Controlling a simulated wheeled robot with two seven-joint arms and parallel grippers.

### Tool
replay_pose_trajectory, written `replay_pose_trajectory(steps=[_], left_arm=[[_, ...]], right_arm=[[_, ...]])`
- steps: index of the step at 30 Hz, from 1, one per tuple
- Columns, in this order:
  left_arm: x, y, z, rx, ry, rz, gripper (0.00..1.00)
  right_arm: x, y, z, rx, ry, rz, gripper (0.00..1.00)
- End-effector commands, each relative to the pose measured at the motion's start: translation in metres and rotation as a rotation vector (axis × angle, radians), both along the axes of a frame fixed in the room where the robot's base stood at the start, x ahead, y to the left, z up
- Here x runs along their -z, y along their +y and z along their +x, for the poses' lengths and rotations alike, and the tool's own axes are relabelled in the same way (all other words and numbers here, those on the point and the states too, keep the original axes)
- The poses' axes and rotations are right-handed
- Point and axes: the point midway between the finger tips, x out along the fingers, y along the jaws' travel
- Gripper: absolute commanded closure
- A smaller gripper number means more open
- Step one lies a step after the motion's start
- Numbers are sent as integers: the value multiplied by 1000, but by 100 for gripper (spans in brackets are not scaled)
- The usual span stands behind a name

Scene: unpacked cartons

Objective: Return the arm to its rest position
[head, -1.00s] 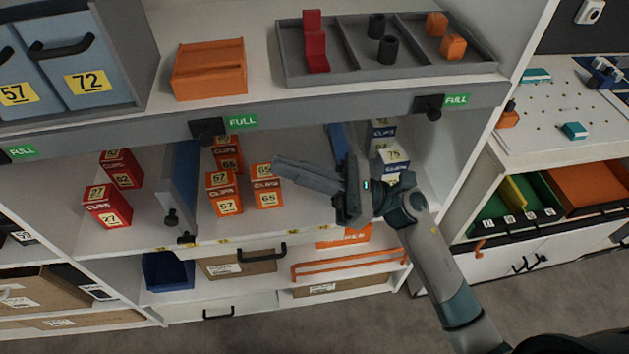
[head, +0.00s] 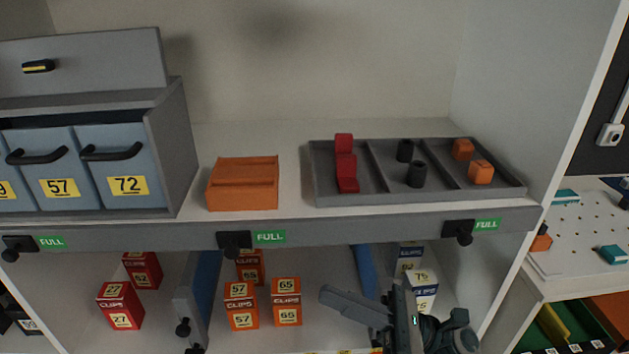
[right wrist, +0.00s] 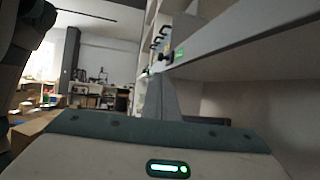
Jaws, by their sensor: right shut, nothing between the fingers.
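My right gripper (head: 330,294) is in the lower part of the head view, in front of the lower shelf bay. Its fingers point left and are shut with nothing held. The orange clips boxes (head: 286,302) stand behind and to the left of it. White and blue boxes (head: 423,290) stand behind it, partly hidden by my arm. The right wrist view shows mostly my own wrist housing, with the shelf edge (right wrist: 235,40) above it. My left gripper is in no view.
Above is a shelf edge (head: 350,222) with green FULL labels and black knobs. On it stand a grey divided tray (head: 325,195), an orange box (head: 243,184) and a cabinet of blue drawers (head: 110,192). Red boxes (head: 121,303) and blue dividers (head: 207,285) stand in the bay below.

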Motion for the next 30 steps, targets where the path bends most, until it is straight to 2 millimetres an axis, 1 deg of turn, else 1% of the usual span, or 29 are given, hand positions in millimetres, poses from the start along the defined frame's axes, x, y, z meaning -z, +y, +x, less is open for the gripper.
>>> replay_pose_trajectory(steps=[5, 8, 11, 13, 17, 20, 23, 26, 29, 30], left_arm=[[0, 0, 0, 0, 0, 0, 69], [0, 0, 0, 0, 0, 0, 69], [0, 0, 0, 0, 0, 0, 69], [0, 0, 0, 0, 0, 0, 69], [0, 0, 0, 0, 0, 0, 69], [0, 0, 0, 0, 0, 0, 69], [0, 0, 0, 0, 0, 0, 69], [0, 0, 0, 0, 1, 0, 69], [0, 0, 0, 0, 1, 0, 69], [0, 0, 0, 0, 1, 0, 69]], right_arm=[[-4, -4, 5, 22, 52, 41, 100], [-9, -11, 14, 55, 134, 103, 100], [-15, -23, 26, 99, 254, 196, 100], [-17, -34, 36, 134, 355, 276, 100], [-13, -61, 54, 197, 562, 445, 100], [-2, -83, 67, 242, 733, 586, 100], [17, -107, 76, 287, 910, 740, 100], [43, -130, 80, 330, 1087, 899, 100], [72, -149, 78, 373, 1249, 1050, 100], [85, -155, 76, 390, 1311, 1109, 100]])
